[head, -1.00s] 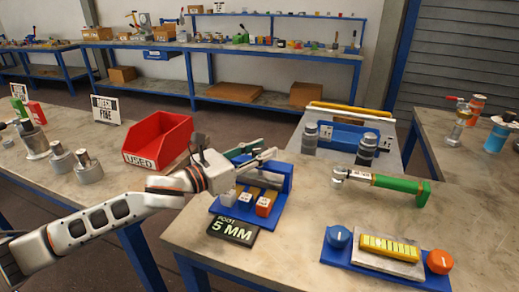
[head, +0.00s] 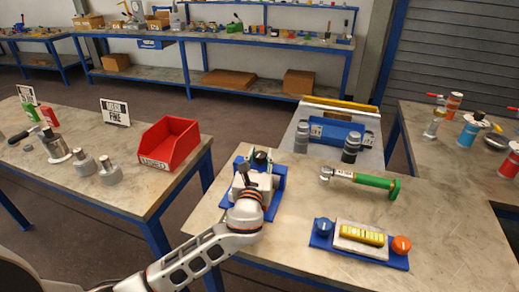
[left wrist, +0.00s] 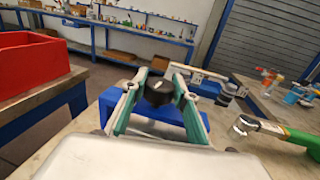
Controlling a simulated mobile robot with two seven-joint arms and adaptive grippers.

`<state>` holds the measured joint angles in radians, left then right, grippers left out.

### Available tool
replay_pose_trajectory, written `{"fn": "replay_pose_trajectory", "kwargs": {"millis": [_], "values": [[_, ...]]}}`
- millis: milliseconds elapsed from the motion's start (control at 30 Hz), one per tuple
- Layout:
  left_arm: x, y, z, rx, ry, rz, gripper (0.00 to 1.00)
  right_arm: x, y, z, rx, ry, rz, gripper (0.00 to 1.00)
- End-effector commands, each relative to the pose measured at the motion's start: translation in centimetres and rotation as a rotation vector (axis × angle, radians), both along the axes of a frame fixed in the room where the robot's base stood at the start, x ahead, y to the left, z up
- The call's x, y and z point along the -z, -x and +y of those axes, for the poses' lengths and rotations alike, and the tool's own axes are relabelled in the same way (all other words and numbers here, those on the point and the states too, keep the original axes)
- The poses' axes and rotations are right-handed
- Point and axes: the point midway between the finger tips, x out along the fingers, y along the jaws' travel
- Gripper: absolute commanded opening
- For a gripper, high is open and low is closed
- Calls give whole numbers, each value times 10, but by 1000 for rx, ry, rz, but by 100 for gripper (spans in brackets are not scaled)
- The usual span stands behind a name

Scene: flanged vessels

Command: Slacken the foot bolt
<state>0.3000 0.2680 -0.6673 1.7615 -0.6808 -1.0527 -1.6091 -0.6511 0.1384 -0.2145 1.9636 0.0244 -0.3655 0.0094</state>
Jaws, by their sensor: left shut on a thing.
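My left gripper (head: 256,165) is over the blue stand (head: 280,185) at the left of the near table. In the left wrist view the green-lined fingers (left wrist: 158,98) are shut on a dark round piece (left wrist: 158,91) with a pale mark on its top. My arm and gripper hide most of the stand and its blocks. A wrench with a green handle (head: 374,181) lies on the table to the right, apart from the gripper; its handle also shows in the left wrist view (left wrist: 302,142). I cannot pick out the foot bolt. My right gripper is not in view.
A red bin (head: 170,143) and metal flanged parts (head: 55,146) stand on the left table. A blue tray with a yellow block (head: 361,234) and two knobs is at the front right. Grey cylinders (head: 351,147) stand behind. The table between stand and wrench is clear.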

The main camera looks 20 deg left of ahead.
Motion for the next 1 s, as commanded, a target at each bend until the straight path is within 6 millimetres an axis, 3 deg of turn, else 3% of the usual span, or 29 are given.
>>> {"fn": "replay_pose_trajectory", "kwargs": {"millis": [100, 400, 967, 1000], "values": [[2, 1, -3, -72, 5, 6, 7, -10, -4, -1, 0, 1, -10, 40], [3, 0, -1, -188, 1, 6, 7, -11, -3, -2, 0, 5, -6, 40], [4, 0, -1, -214, 1, 6, 7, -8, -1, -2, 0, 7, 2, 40], [4, 0, -1, -214, 0, 5, 39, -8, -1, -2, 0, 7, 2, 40]]}}
